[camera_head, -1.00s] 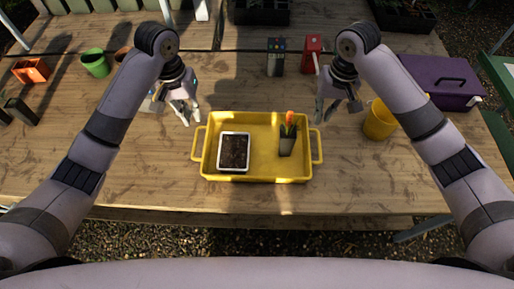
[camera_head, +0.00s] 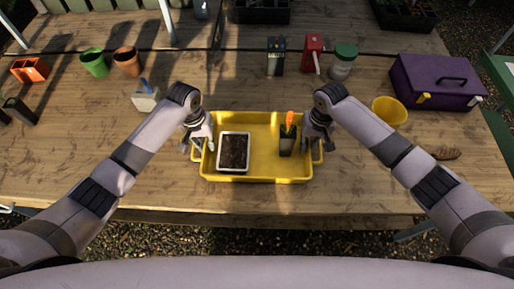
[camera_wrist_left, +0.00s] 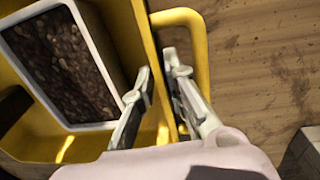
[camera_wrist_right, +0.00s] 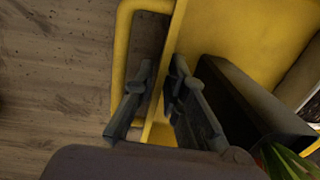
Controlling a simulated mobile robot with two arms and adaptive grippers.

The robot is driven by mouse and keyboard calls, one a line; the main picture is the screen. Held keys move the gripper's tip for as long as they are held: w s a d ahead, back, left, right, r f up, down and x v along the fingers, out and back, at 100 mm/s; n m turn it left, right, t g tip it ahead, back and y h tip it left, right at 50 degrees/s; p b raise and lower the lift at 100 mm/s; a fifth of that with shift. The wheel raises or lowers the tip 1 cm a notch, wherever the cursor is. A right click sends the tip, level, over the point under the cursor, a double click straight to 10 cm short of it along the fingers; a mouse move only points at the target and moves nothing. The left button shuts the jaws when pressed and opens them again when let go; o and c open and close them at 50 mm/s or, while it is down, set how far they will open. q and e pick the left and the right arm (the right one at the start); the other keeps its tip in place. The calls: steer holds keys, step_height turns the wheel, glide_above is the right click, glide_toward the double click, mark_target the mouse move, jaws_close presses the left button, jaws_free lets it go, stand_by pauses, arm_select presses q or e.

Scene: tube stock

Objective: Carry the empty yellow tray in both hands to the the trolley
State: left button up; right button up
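The yellow tray (camera_head: 265,176) lies on the wooden table and is not empty. It holds a white box of soil (camera_head: 233,152) on its left and a dark pot with a green and orange plant (camera_head: 288,138) on its right. My left gripper (camera_head: 197,143) is at the tray's left end. In the left wrist view its open fingers (camera_wrist_left: 157,62) straddle the end wall, one inside the handle loop. My right gripper (camera_head: 317,143) is at the right end, its open fingers (camera_wrist_right: 162,63) likewise astride the wall. I cannot make out a trolley.
A yellow pot (camera_head: 389,111) and purple toolbox (camera_head: 437,82) stand to the right. Behind are a red bottle (camera_head: 313,55) and a green-lidded jar (camera_head: 343,62). Green (camera_head: 95,63) and brown (camera_head: 127,61) pots stand at left. The table in front of the tray is clear.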

arm_select(q)
steer(key=shift+f, duration=0.3)
arm_select(e)
steer(key=shift+f, duration=0.25)
arm_select(q)
steer(key=shift+c, duration=0.4)
arm_select(e)
steer(key=shift+c, duration=0.4)
arm_select(q)
jaws_close()
arm_select(e)
jaws_close()
arm_select(q)
steer(key=shift+r, duration=0.15)
arm_select(e)
steer(key=shift+r, duration=0.1)
